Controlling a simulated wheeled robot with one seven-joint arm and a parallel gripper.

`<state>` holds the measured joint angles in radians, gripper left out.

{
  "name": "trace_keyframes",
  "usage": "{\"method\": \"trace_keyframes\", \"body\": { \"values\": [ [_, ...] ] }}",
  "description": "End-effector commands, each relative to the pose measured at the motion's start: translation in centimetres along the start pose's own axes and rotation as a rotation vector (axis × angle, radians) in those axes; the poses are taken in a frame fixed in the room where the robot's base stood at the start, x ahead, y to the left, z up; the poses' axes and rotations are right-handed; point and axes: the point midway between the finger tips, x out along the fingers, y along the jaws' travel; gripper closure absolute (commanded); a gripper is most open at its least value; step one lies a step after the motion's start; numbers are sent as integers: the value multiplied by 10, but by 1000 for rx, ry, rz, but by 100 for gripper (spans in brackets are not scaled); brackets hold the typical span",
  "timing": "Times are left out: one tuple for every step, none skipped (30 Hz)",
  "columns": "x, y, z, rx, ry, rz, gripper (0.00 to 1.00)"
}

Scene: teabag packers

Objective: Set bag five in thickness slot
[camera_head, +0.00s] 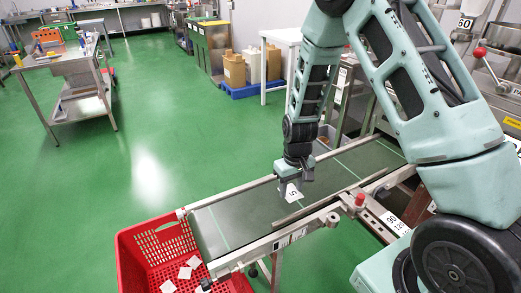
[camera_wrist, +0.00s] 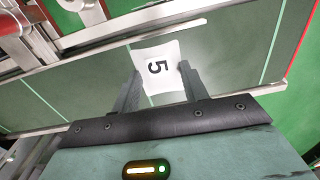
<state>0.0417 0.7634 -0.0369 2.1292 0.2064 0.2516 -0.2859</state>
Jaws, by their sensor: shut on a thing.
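Bag five (camera_head: 290,193) is a small white square bag marked 5, held above the green conveyor belt (camera_head: 250,212). My gripper (camera_head: 293,183) is shut on it. In the wrist view the bag (camera_wrist: 158,54) sits between the two dark fingers of my gripper (camera_wrist: 160,86), with its 5 turned sideways. The belt (camera_wrist: 225,55) lies behind the bag there. A thin metal bar (camera_head: 318,207) runs along the belt beside the rail, to the right of the bag. I cannot tell for sure which part is the thickness slot.
A red crate (camera_head: 128,260) with several white bags stands at the belt's lower left end. A red knob (camera_head: 360,199) and number labels (camera_head: 391,219) are on the near rail. Pale lines cross the belt. Open green floor (camera_head: 150,120) lies to the left.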

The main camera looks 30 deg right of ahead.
Motion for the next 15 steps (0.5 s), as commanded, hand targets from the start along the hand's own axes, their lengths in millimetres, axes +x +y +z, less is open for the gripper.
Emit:
{"method": "trace_keyframes", "body": {
  "values": [
    [6,12,-10,1,8,0,80],
    [4,19,-14,-1,7,1,80],
    [1,27,-18,-5,6,4,80],
    [-1,33,-21,-7,5,6,80],
    [-3,38,-24,-9,4,10,80],
    [-6,45,-26,-10,2,14,80],
    [-8,48,-28,-12,0,17,80],
    [-8,52,-28,-13,-2,19,80],
    [-8,55,-29,-15,-4,22,80],
    [-5,57,-30,-16,-6,24,80],
    [-2,58,-30,-16,-8,24,80],
    [5,58,-29,-17,-10,24,80],
    [11,58,-29,-17,-11,24,80],
    [16,58,-29,-17,-10,24,80],
    [24,58,-29,-17,-11,24,80]
  ]
}}
